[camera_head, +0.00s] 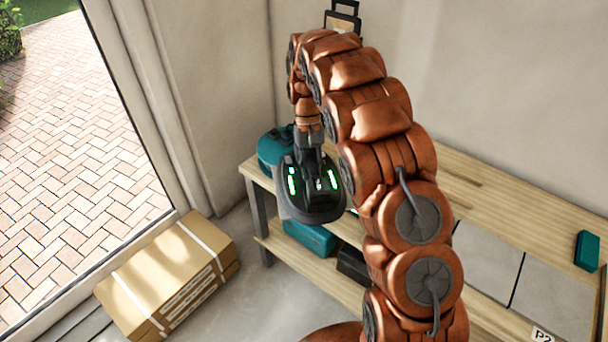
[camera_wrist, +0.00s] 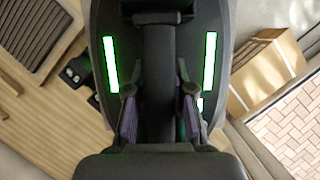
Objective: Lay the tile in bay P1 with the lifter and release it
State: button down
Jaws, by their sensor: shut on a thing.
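The lifter (camera_head: 313,205) is a dark, rounded device with glowing green strips, hanging in the air at the left end of the bench. My gripper (camera_head: 308,152) is shut on its handle; in the wrist view my gripper's fingers (camera_wrist: 160,112) close on the bar (camera_wrist: 157,60) between the green strips. A pale grey edge, possibly the tile (camera_head: 284,205), shows just under the lifter's left side; most of it is hidden. A label reading P2 (camera_head: 542,335) is at the lower right. I see no P1 label; my arm covers much of the bench.
A wooden bench (camera_head: 485,190) runs along the wall, with grey slabs (camera_head: 485,258) at right and a teal block (camera_head: 587,250). A teal case (camera_head: 270,150) stands behind the lifter. A teal box (camera_head: 309,237) sits on the lower shelf. A strapped carton (camera_head: 170,275) lies by the doorway.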

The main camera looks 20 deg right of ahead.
aim_at(334, 178)
jog(key=d+m, duration=0.1)
jog(key=d, duration=0.1)
jog(key=d+m+y, duration=0.1)
jog(key=d+m, duration=0.2)
jog(key=d, duration=0.2)
jog(key=shift+s+f+m+t+y+b, duration=0.2)
jog(key=shift+m+t+y+b, duration=0.1)
jog(key=shift+t+y, duration=0.1)
jog(key=s+d+f+m+t+b, duration=0.1)
jog(key=s+d+m+t, duration=0.3)
jog(key=s+d+m, duration=0.55)
jog(key=s+d+f+m+t+b, duration=0.15)
jog(key=s+d+m+t, duration=0.25)
jog(key=d+m, duration=1)
jog(key=shift+w+f+b, duration=0.2)
jog(key=shift+f+b, duration=1.6)
jog(key=shift+f, duration=1.5)
jog(key=shift+f, duration=0.8)
jog(key=c, duration=0.9)
grip_release()
jog(key=shift+a, duration=0.1)
jog(key=shift+f, duration=0.1)
